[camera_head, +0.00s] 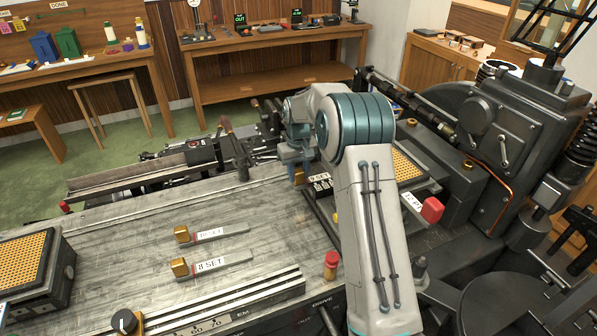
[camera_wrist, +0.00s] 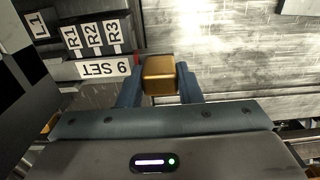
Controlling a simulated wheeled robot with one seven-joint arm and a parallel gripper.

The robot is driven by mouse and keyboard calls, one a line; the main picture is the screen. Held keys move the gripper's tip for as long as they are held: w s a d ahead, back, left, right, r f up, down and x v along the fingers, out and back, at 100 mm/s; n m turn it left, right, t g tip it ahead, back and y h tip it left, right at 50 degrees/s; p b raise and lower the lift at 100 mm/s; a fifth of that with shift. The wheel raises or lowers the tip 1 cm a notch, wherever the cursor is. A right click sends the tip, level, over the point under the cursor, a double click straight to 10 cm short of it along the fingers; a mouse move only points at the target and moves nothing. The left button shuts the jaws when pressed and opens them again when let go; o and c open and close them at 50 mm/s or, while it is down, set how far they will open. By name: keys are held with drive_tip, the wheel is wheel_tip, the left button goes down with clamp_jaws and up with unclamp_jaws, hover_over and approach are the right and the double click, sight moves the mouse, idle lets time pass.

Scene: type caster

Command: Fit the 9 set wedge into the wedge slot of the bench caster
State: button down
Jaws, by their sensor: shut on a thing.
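The 9 set wedge carries a white "9 SET" label (camera_wrist: 103,68) and a brass block (camera_wrist: 159,75). My gripper (camera_wrist: 159,88) is shut on the brass block, one finger on each side of it. In the head view the brass block (camera_head: 299,178) shows below my gripper (camera_head: 298,168), partly behind my arm. The wedge lies beside a dark part of the bench caster with labels L1, R1, R2 and R3 (camera_wrist: 93,37). Its label end is close to that part. I cannot tell whether the wedge is in the slot, whose opening is hidden.
The 10 set wedge (camera_head: 212,234) and 8 set wedge (camera_head: 212,265) lie on the metal bench (camera_head: 130,255). A small red-capped post (camera_head: 331,264) stands near my arm. Brass-topped matrix block (camera_head: 30,262) stands at left.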

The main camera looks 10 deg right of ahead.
drive_tip(key=c, duration=0.9)
unclamp_jaws()
drive_tip(key=shift+c, duration=0.2)
wheel_tip(320, 180, up, 13)
drive_tip(key=b, duration=0.2)
drive_tip(key=s+r, duration=0.5)
drive_tip(key=s, duration=0.3)
drive_tip(key=s+f+m+t, duration=0.1)
drive_tip(key=s+f, duration=0.1)
drive_tip(key=s, duration=1.3)
drive_tip(key=s+f+m+t, duration=0.1)
drive_tip(key=s+f+t, duration=0.1)
drive_tip(key=s, duration=1.3)
drive_tip(key=shift+f, duration=0.65)
